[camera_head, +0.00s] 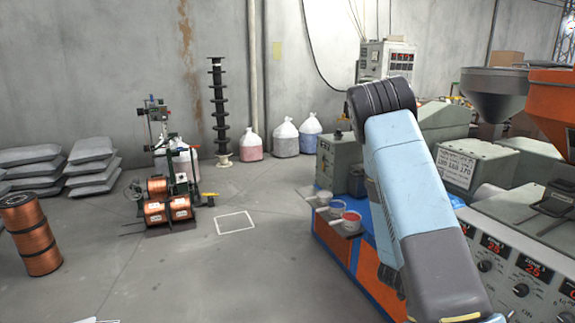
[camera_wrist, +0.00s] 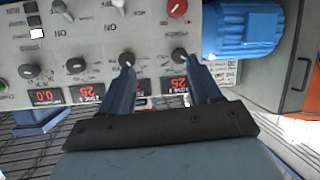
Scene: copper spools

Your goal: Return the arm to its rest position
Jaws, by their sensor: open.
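My gripper (camera_wrist: 154,66) shows in the wrist view with its two blue fingers apart and nothing between them. Its fingertips appear in front of a control panel (camera_wrist: 95,60) with dark knobs, a red knob and red number displays. The panel's writing is upside down in this view. I cannot tell how far the fingertips are from it. In the head view my blue and grey arm rises at the right, beside the machine. My gripper is not visible there.
Cups stand on a blue and orange bench (camera_head: 345,250).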

